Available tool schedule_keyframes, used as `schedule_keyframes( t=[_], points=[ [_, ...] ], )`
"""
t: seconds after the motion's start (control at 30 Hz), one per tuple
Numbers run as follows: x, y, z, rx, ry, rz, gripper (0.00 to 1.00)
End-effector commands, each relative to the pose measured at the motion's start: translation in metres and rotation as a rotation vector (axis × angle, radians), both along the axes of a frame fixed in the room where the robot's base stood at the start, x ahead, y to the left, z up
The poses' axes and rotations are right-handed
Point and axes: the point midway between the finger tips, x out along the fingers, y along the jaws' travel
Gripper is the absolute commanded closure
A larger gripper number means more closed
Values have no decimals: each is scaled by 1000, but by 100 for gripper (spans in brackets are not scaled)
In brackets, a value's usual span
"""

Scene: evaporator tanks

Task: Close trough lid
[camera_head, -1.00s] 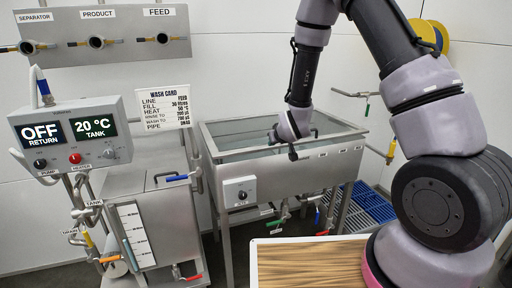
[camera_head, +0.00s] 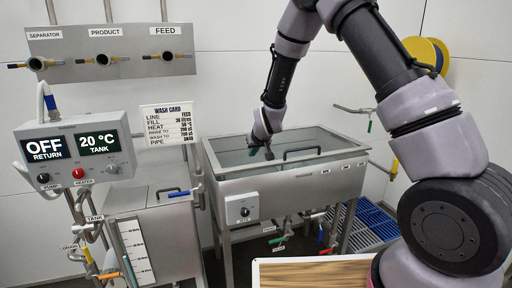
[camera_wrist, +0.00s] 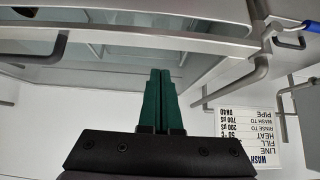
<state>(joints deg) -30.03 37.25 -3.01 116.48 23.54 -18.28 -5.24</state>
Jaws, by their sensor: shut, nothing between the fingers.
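The steel trough (camera_head: 290,183) stands on legs in the middle of the head view. A dark bar handle (camera_head: 302,152) shows at its top opening, to the right of my gripper (camera_head: 268,153). I cannot tell the lid's exact angle from here. In the wrist view, a metal-framed panel with a glassy inset (camera_wrist: 150,12) crosses the top. A grey bent handle (camera_wrist: 57,50) is at its left. My gripper's green fingers (camera_wrist: 161,80) are together and empty, apart from that handle. Whether the fingertips touch the panel frame is unclear.
The wash card (camera_head: 168,121) hangs behind and left of the trough; it also shows inverted in the wrist view (camera_wrist: 248,135). A control box (camera_head: 75,152) and steel tank (camera_head: 160,235) stand at left. A wooden-topped surface (camera_head: 310,274) is in front.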

Motion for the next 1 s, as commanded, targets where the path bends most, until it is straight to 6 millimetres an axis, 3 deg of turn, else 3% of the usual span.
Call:
schedule_keyframes(
  t=[0.1, 0.3, 0.77, 1.0],
  points=[
    [-1, 0, -21, -1, 4, 0, 100],
    [-2, -1, -38, 0, 2, -1, 100],
    [-2, -1, -44, 0, 1, 0, 100],
    [-6, -2, -78, -3, 3, 0, 100]
  ],
)
